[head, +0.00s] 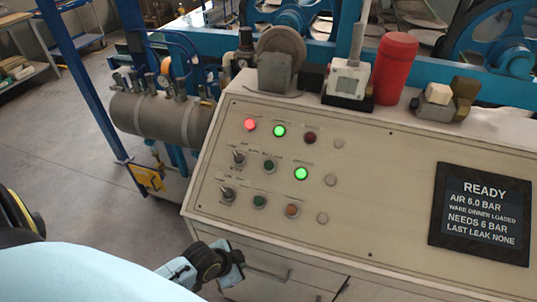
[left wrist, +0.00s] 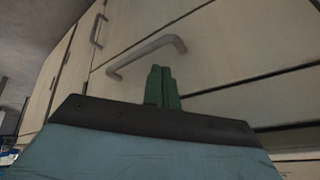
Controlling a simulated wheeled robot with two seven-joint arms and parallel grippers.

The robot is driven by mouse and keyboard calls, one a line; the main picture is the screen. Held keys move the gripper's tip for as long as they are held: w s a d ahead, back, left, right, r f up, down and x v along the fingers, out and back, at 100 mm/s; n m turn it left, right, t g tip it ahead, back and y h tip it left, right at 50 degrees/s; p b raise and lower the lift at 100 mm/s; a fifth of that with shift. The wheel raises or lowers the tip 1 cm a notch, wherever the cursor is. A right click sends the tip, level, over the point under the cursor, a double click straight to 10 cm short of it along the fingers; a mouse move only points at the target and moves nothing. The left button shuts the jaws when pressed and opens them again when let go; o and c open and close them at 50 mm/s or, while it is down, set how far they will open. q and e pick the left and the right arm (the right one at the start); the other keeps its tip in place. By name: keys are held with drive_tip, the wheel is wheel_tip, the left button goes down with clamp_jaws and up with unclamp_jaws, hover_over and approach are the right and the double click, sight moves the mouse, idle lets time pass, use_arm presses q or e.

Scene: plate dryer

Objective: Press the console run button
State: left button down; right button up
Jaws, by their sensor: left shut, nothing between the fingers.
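The console (head: 375,205) has a sloped beige panel with several buttons, lamps and two toggle switches. A lit red button (head: 249,125) and a lit green button (head: 279,131) sit in the top row, with another lit green button (head: 301,174) lower. Dark green buttons (head: 268,166) sit further left and lower. The labels are too small to read, so I cannot tell which is the run button. My left gripper (head: 232,279) is below the panel's front edge, by the cabinet front, apart from the buttons. In the left wrist view its green fingers (left wrist: 162,86) are together and empty.
A display (head: 482,212) reads READY, AIR 6.0 BAR, NEEDS 6 BAR. A red cylinder (head: 396,68) and a white device (head: 349,80) stand on the console's back edge. A drawer handle (left wrist: 147,55) protrudes near the left fingers. A grey tank (head: 160,118) stands left.

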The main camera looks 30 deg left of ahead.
sight(269, 165)
use_arm(q)
drive_tip(key=w+d+r+m+t+h+p, duration=0.1)
drive_tip(key=w+d+r+m+p, duration=0.15)
drive_tip(key=r, duration=0.95)
drive_tip(key=w+d+r+m+t+h+p, duration=0.1)
drive_tip(key=w+r+m+h, duration=0.2)
drive_tip(key=r, duration=0.8)
drive_tip(key=w+a+r+m+t, duration=0.4)
drive_tip(key=w+a+r+m, duration=0.2)
drive_tip(key=w, duration=0.3)
drive_tip(key=shift+a+r+m, duration=0.25)
drive_tip(key=shift+r+m, duration=0.3)
drive_tip(key=shift+r, duration=0.1)
drive_tip(key=w+f+b, duration=0.1)
drive_tip(key=f+b, duration=0.1)
drive_tip(key=w+f+b, duration=0.1)
drive_tip(key=f+b, duration=0.1)
drive_tip(key=b, duration=0.1)
drive_tip(key=w+f+b, duration=0.1)
drive_tip(key=f+b, duration=0.1)
drive_tip(key=shift+w+a+f, duration=0.3)
drive_tip(key=shift+a, duration=0.1)
drive_tip(key=shift+w+a+f+b, duration=0.15)
drive_tip(key=shift+w+f+b, duration=0.35)
drive_tip(key=shift+b, duration=0.4)
drive_tip(key=shift+s, duration=0.1)
drive_tip(key=shift+w+f+b, duration=0.2)
drive_tip(key=shift+f+b, duration=0.2)
drive_tip(key=shift+b, duration=0.15)
